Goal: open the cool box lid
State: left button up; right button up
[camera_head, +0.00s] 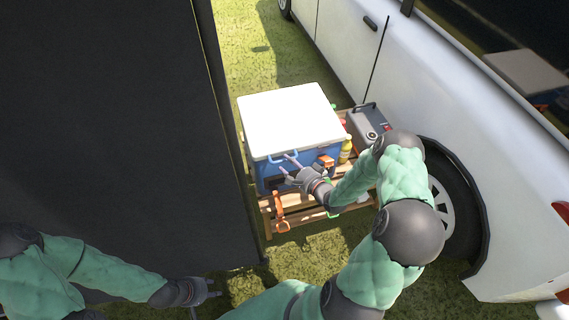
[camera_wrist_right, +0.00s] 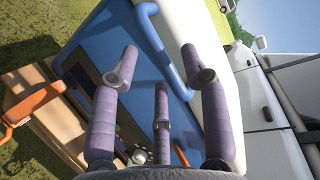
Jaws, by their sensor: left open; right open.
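The cool box (camera_head: 285,175) is blue with a white lid (camera_head: 290,118), which lies shut on top. A blue handle (camera_head: 284,157) sits at the lid's front edge. My right gripper (camera_head: 288,164) is open in front of the box, just by this handle. In the right wrist view, the open purple fingers (camera_wrist_right: 162,75) face the blue front wall (camera_wrist_right: 110,35), with the blue handle (camera_wrist_right: 165,50) between and beyond them. Whether a finger touches the handle cannot be told. My left gripper (camera_head: 211,290) is open and empty, low over the grass, far from the box.
The box stands on a wooden slatted crate or bench (camera_head: 300,213) with an orange clamp-like item (camera_head: 280,208). A yellow bottle (camera_head: 346,151) and a grey case (camera_head: 369,124) stand at its right. A white vehicle (camera_head: 450,110) is close on the right, a dark panel (camera_head: 110,130) on the left.

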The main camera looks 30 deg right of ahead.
jog(key=shift+b+x, duration=0.3)
jog(key=shift+x, duration=1.05)
jog(key=shift+c, duration=0.3)
grip_shut()
